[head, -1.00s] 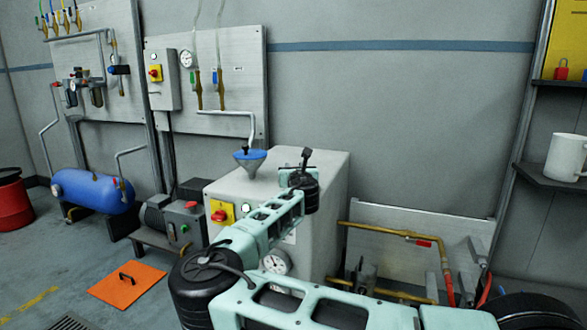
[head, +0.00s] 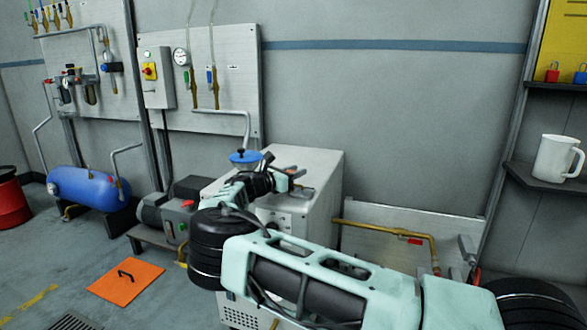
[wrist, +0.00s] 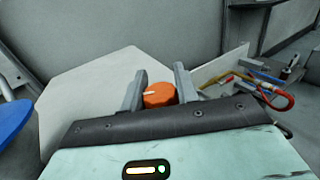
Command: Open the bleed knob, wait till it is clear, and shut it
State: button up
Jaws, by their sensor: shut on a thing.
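The orange bleed knob (wrist: 158,97) with a pale mark sits on top of the grey cabinet (wrist: 95,100), between the two grey fingers of my gripper (wrist: 160,80). My gripper is shut on the knob. In the head view my gripper (head: 290,181) is over the cabinet top (head: 322,165), and my wrist hides most of the knob there. A blue funnel (head: 246,157) stands beside my gripper, left of it. Two clear tubes (head: 213,40) run up from the wall panel above; I cannot tell what is in them.
A wall panel (head: 240,100) with a gauge and valves is behind the funnel. Brass pipes (head: 385,228) are right of the cabinet. A white jug (head: 556,158) stands on a shelf at right. A blue tank (head: 88,190) and an orange plate (head: 126,282) are at left.

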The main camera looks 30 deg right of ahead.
jog(key=m+g, duration=0.1)
jog(key=g, duration=0.1)
jog(key=shift+d+f+m+g+b, duration=0.1)
jog(key=shift+f+m+g+b, duration=0.05)
jog(key=shift+m+g+b, duration=0.2)
jog(key=shift+s+m+g+b, duration=0.15)
jog(key=shift+m+g+b, duration=0.25)
jog(key=shift+m+g, duration=0.45)
jog(key=shift+s+m+g+b, duration=0.1)
jog(key=shift+m+g+b, duration=0.3)
jog(key=shift+g, duration=0.7)
jog(key=shift+s+m+g, duration=0.15)
jog(key=shift+m+g, duration=0.15)
jog(key=shift+g, duration=0.1)
jog(key=o, duration=1)
